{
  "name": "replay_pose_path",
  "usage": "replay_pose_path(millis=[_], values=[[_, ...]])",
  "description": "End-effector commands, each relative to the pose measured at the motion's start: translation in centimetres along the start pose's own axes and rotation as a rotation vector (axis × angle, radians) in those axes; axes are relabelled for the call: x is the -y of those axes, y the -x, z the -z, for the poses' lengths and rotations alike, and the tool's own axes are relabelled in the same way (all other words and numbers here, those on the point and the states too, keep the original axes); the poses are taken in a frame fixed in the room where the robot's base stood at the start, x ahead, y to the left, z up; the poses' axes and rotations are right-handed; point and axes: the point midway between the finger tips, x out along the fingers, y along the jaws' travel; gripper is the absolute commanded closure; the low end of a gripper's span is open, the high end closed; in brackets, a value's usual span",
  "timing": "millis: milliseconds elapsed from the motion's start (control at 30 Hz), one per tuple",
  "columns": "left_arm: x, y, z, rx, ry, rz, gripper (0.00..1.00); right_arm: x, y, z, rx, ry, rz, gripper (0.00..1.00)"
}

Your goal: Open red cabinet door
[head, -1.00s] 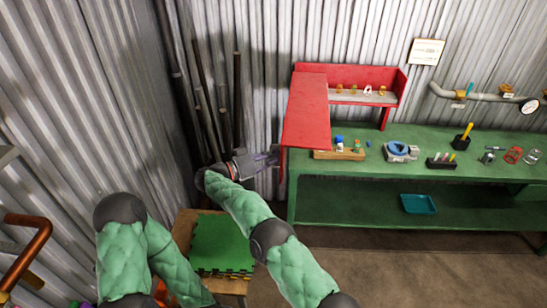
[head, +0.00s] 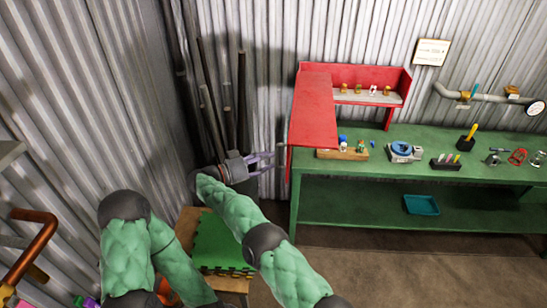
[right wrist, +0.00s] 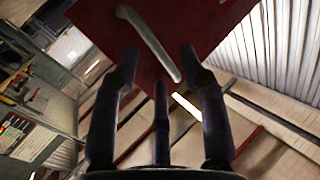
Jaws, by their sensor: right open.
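The red cabinet (head: 353,74) stands at the left end of the green workbench against the wall. Its red door (head: 314,108) is swung out toward me, and the shelf inside shows. My right gripper (head: 275,161) is open and empty, just left of the door's near lower part. In the right wrist view, the door (right wrist: 88,22) and its pale bar handle (right wrist: 149,42) lie beyond the open fingers (right wrist: 161,62). No finger is clearly closed around the handle. My left arm is at lower left in the head view, with its gripper out of view.
The green workbench (head: 330,205) carries a wooden block with small items (head: 343,154), a blue-topped device (head: 402,151) and tools. Dark pipes (head: 242,100) lean in the corner behind my right gripper. A stool with a green mat (head: 222,243) stands below my right arm.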

Motion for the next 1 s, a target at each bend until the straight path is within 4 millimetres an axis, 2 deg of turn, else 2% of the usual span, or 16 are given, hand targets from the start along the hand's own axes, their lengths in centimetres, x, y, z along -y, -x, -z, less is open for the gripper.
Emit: replay_pose_path(millis=[33,200,400,600,1000], values=[[0.0,0.0,0.0,0.000,0.000,0.000,0.60,0.1,1.3,0.0,0.000,-0.001,0.004,0.57],[0.0,0.0,0.0,0.000,0.000,0.000,0.60,0.0,4.7,-0.2,0.000,0.001,0.003,0.57],[0.0,0.0,0.0,0.000,0.000,0.000,0.60,0.0,7.3,-0.2,0.001,0.002,0.002,0.57],[0.0,0.0,0.0,0.000,0.000,0.000,0.60,-0.1,8.2,-0.1,0.001,0.002,-0.001,0.57],[0.0,0.0,0.0,0.000,0.000,0.000,0.60,-0.1,8.3,-0.1,0.001,0.003,0.000,0.57]])
